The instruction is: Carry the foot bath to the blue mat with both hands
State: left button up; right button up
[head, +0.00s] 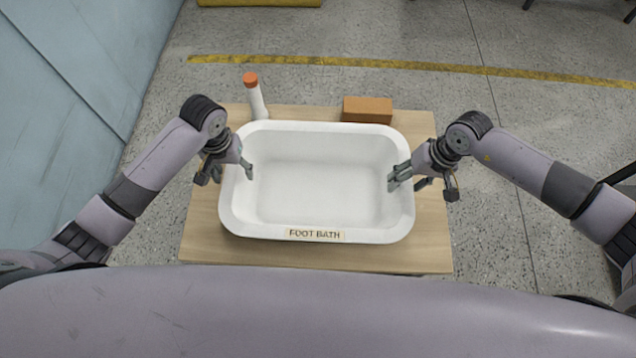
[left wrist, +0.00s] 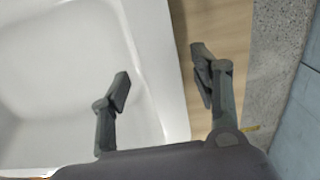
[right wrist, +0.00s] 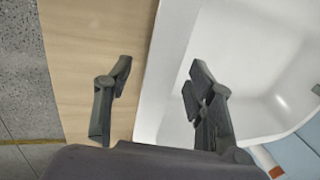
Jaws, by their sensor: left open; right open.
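The white foot bath (head: 315,190), a rectangular tub with a "FOOT BATH" label on its near side, sits upright on a wooden table (head: 320,257). My left gripper (head: 228,175) is open at its left rim, one finger inside the tub and one outside. The left wrist view shows the tub wall (left wrist: 160,60) between the spread fingers. My right gripper (head: 422,183) is open at the right rim, also straddling it. In the right wrist view the tub wall (right wrist: 165,70) lies between the fingers. Neither gripper is closed on the rim. No blue mat is visible.
A white bottle with an orange cap (head: 256,97) stands behind the tub at the table's back left. A brown box (head: 368,110) lies at the back right. A blue wall (head: 70,80) is at the left. A yellow floor line (head: 400,66) crosses the open grey floor behind.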

pick_arm(q)
jog(key=shift+f, duration=0.25)
pick_arm(e)
jog(key=shift+a+f, duration=0.1)
jog(key=shift+f, duration=0.15)
pick_arm(q)
jog(key=shift+c, duration=0.2)
pick_arm(e)
jog(key=shift+c, duration=0.2)
pick_arm(q)
jog(key=c, duration=1.1)
pick_arm(e)
jog(key=c, duration=1.1)
pick_arm(q)
grip_shut()
pick_arm(e)
grip_shut()
pick_arm(q)
jog(key=shift+w+r, duration=0.1)
pick_arm(e)
jog(key=shift+r, duration=0.1)
